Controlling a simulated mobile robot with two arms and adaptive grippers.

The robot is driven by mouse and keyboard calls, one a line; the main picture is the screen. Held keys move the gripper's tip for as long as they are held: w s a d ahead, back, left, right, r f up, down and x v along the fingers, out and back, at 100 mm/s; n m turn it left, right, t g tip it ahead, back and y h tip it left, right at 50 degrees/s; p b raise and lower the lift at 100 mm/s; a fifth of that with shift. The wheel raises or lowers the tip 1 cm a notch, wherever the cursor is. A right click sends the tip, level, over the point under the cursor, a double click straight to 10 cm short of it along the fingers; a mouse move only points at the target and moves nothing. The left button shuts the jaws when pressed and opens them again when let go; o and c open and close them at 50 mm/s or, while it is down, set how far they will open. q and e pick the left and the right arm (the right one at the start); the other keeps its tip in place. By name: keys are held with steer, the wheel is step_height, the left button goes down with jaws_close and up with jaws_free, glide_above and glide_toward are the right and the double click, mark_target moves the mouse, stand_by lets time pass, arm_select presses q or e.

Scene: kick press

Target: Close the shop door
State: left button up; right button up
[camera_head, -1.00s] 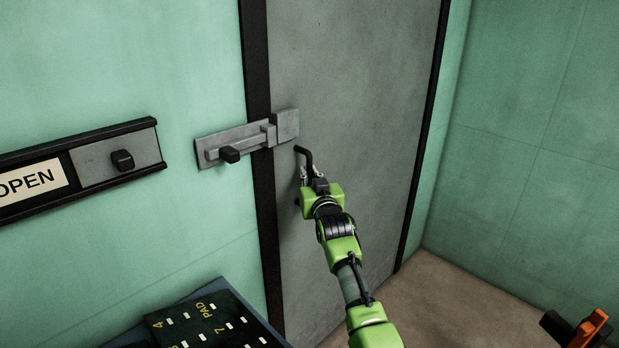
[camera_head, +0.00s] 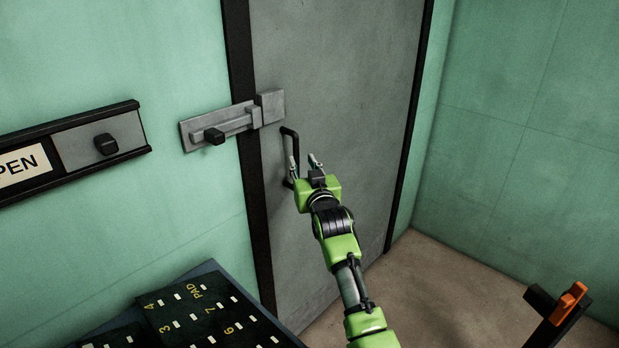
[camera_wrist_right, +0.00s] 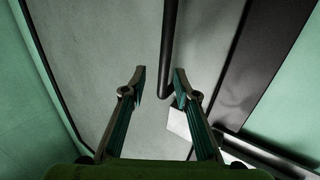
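The grey shop door (camera_head: 350,110) appears flush in its dark frame in the head view. Its black bar handle (camera_head: 289,140) is on the left side of the door. My right gripper (camera_head: 304,163) is at the handle's lower part, slightly to its right, with its fingers spread. In the right wrist view, the open fingers of the gripper (camera_wrist_right: 158,82) point at the door, and the dark handle (camera_wrist_right: 168,45) shows between and beyond the tips. Nothing is clasped. I cannot tell whether a finger touches the handle. My left gripper is not in view.
A sliding bolt (camera_head: 225,127) is on the green wall left of the door, its keeper (camera_head: 270,106) on the door edge. An OPEN sign slider (camera_head: 97,142) is further left. A dark numbered panel (camera_head: 200,310) stands below. An orange-handled lever (camera_head: 568,300) is lower right.

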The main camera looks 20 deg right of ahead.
steer(key=s, duration=0.7)
steer(key=shift+s+a, duration=0.15)
steer(key=shift+s, duration=0.15)
